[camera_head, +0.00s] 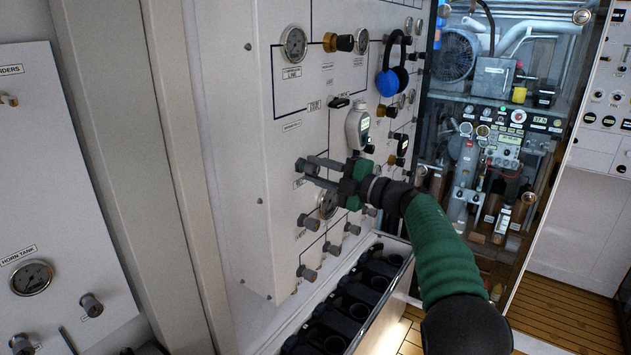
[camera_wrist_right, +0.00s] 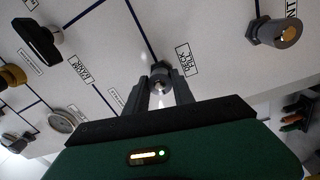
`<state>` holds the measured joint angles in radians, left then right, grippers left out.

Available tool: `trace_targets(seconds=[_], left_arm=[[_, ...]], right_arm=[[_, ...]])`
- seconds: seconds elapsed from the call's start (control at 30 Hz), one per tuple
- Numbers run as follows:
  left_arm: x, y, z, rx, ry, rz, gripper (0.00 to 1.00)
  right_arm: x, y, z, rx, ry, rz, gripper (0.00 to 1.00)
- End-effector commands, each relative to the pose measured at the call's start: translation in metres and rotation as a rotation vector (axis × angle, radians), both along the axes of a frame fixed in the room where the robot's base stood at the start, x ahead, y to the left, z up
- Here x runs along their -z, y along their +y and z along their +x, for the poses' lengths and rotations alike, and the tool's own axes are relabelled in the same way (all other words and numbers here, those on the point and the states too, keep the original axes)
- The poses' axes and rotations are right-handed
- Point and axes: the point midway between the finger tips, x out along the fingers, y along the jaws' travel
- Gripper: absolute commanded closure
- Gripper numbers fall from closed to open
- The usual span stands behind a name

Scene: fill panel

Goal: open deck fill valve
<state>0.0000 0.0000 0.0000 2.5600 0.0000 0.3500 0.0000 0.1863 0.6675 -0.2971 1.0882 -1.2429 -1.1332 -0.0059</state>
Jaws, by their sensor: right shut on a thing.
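The fill panel (camera_head: 240,110) is white with gauges, knobs and dark lines. My right gripper (camera_head: 305,173) reaches its lower left part, its two grey fingers pointing at the panel. In the right wrist view, the right gripper (camera_wrist_right: 161,88) has its fingers on either side of a small grey valve knob (camera_wrist_right: 160,72), shut on it. A label beside this knob appears to read "DECK FILL", seen at an angle. In the head view the knob is mostly hidden by the fingers. My left gripper is in neither view.
Several grey valve knobs (camera_head: 308,222) sit just below my right gripper. A gauge (camera_head: 328,204) is close behind the hand. A black-slotted rack (camera_head: 350,310) stands below the panel.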

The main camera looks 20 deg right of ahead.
Motion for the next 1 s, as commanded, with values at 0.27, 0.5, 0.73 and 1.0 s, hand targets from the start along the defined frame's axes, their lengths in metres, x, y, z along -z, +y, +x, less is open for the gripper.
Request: trace_targets(seconds=[0.27,0.5,0.73,1.0], left_arm=[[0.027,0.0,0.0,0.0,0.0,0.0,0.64],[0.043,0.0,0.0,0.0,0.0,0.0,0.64],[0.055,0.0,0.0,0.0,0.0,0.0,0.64],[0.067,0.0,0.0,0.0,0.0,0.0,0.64]], right_arm=[[0.016,0.001,0.002,-0.007,-0.145,-0.213,1.0],[0.017,0.0,0.003,-0.008,-0.284,-0.391,1.0],[0.017,0.0,0.004,-0.009,-0.417,-0.564,1.0],[0.017,-0.001,0.005,-0.01,-0.576,-0.767,1.0]])
